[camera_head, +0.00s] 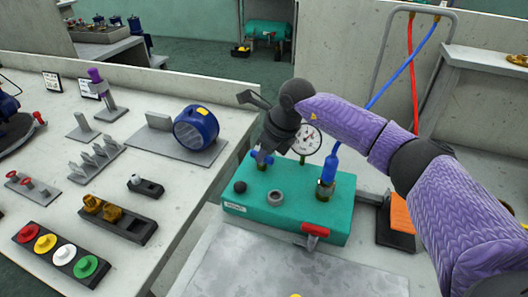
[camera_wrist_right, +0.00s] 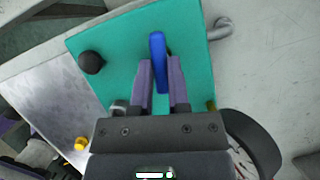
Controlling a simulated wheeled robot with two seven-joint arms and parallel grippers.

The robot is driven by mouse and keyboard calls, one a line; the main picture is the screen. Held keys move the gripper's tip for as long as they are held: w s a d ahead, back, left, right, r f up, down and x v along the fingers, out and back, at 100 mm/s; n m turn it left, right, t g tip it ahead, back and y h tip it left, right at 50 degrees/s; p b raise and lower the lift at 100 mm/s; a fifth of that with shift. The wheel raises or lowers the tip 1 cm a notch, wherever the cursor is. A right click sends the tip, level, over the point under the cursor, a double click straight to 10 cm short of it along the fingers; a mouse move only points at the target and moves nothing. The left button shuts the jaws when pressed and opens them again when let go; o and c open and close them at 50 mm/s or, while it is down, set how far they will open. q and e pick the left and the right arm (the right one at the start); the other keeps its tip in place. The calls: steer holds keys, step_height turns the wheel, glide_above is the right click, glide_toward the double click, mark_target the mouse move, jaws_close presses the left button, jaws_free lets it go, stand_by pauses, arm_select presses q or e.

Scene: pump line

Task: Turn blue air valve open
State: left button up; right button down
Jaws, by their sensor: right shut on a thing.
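The blue air valve (camera_head: 262,158) stands on top of the teal pump block (camera_head: 240,211), near its back left. My right gripper (camera_head: 267,148) reaches down onto it from above. In the right wrist view the blue valve handle (camera_wrist_right: 158,50) lies between the two purple fingers of my right gripper (camera_wrist_right: 161,75), which is shut on it. The handle points along the fingers and sticks out past their tips. The valve's lower body is partly hidden by the gripper. My left gripper is in neither view.
A pressure gauge (camera_head: 306,139) stands just right of my gripper. A blue hose fitting (camera_head: 329,167), a black knob (camera_head: 240,187) and a red lever (camera_head: 315,230) are on the block. Racks of parts and a blue round device (camera_head: 196,128) fill the left bench.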

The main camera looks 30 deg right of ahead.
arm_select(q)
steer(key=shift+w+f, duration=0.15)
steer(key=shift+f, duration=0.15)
arm_select(e)
steer(key=shift+n+g, duration=0.3)
steer(key=shift+n, duration=0.7)
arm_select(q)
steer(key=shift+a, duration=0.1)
arm_select(e)
steer(key=shift+y, duration=0.3)
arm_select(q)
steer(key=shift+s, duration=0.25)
arm_select(e)
steer(key=c, duration=0.6)
jaws_free()
steer(key=shift+d, duration=0.1)
arm_select(q)
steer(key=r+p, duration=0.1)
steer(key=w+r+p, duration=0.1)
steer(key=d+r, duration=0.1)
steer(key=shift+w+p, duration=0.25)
steer(key=shift+p, duration=0.15)
arm_select(e)
steer(key=v, duration=0.9)
steer(key=shift+r, duration=0.4)
steer(key=shift+d, duration=0.1)
